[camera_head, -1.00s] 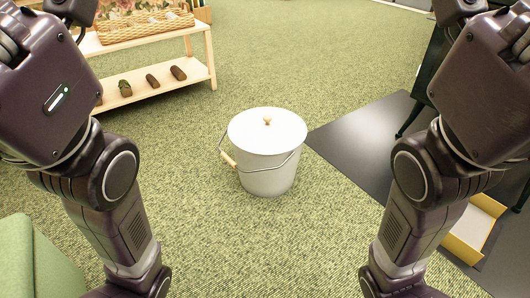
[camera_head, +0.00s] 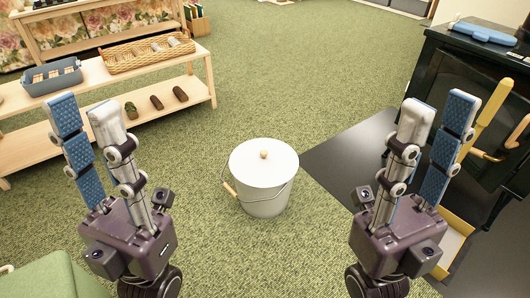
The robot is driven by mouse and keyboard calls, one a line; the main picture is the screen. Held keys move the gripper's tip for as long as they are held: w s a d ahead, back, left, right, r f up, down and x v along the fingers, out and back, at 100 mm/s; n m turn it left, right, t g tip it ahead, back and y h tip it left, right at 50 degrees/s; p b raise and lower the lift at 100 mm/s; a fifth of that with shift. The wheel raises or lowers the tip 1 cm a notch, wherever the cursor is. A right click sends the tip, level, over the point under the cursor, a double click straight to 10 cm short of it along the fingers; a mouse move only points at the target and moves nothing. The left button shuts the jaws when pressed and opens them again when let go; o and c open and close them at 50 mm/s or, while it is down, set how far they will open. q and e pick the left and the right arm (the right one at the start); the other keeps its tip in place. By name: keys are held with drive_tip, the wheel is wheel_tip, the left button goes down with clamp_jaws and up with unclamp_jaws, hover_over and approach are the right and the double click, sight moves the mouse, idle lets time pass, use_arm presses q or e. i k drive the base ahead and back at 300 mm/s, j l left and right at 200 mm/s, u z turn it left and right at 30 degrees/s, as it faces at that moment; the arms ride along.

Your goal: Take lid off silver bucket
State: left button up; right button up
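The silver bucket (camera_head: 265,206) looks pale grey-white and stands upright on the green carpet in the middle of the head view. Its flat round lid (camera_head: 264,165) sits on top, with a small wooden knob (camera_head: 264,154) at the centre. A wire handle with a wooden grip (camera_head: 229,190) hangs at its left side. My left gripper (camera_head: 86,112) is left of the bucket, open and empty, its fingers pointing away from me. My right gripper (camera_head: 440,108) is right of the bucket, open and empty. Neither touches the bucket.
A low wooden shelf (camera_head: 178,83) with a wicker basket (camera_head: 148,52) and a grey-blue crate (camera_head: 51,77) stands at the back left. A dark stove (camera_head: 480,65) stands on a black floor plate (camera_head: 345,160) at the right. A green seat (camera_head: 50,278) is at lower left. Carpet beyond the bucket is clear.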

sight(259, 163)
drive_tip(key=i+l+u, duration=0.1)
drive_tip(key=i+l, duration=0.35)
drive_tip(key=i+l+u, duration=0.1)
drive_tip(key=i+l, duration=0.35)
drive_tip(key=l+u, duration=0.1)
drive_tip(key=u, duration=1.3)
